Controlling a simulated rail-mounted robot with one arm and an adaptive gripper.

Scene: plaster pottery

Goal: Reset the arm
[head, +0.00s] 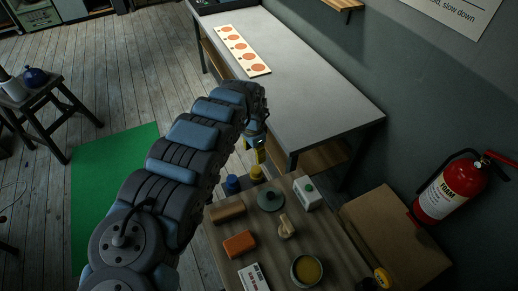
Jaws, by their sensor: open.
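My arm reaches up from the lower left of the head view and bends down near the middle. My gripper (258,152) is at its end, small and dark with a yellowish part showing. It hangs near the far edge of the wooden table (228,262), close to the front end of the grey workbench (310,85). I see nothing held in it. Its fingers are small and partly hidden by the wrist.
A cardboard box (385,235) and fire extinguisher (450,190) stand right. A stool (42,110) stands left.

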